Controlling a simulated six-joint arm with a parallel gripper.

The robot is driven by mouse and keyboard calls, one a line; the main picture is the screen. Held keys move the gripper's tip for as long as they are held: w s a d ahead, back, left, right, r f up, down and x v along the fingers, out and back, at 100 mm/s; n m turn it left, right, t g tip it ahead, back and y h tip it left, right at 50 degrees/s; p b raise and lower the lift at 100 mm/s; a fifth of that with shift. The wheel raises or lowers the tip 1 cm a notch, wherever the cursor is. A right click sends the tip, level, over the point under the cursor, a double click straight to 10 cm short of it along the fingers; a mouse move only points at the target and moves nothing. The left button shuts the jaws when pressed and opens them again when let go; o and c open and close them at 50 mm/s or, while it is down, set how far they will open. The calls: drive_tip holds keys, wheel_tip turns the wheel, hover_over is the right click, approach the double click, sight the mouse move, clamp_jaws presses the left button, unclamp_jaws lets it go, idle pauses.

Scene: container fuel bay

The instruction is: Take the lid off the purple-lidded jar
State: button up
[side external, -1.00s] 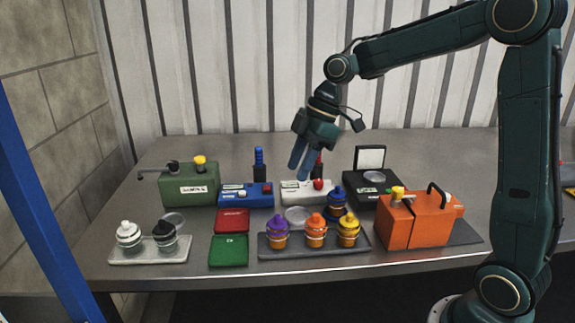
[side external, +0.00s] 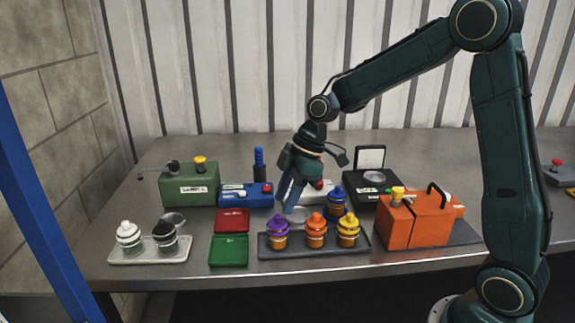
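The purple-lidded jar (side external: 277,232) stands upright at the left end of a grey tray (side external: 318,251), its purple lid (side external: 277,224) on top. My gripper (side external: 287,206) points down just above and slightly right of the purple lid, seemingly apart from it. Its blue-grey fingers overlap in this view, so their opening is hard to judge. No object shows between them.
Beside the purple-lidded jar stand an orange-lidded jar (side external: 315,231) and a yellow-lidded jar (side external: 348,231), with a blue-lidded jar (side external: 336,203) behind. An orange box (side external: 415,222) is to the right. Red (side external: 232,220) and green (side external: 229,250) cases lie to the left.

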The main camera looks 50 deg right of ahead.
sight(278, 216)
drive_tip(key=shift+x, duration=2)
drive_tip(key=shift+c, duration=0.2)
clamp_jaws()
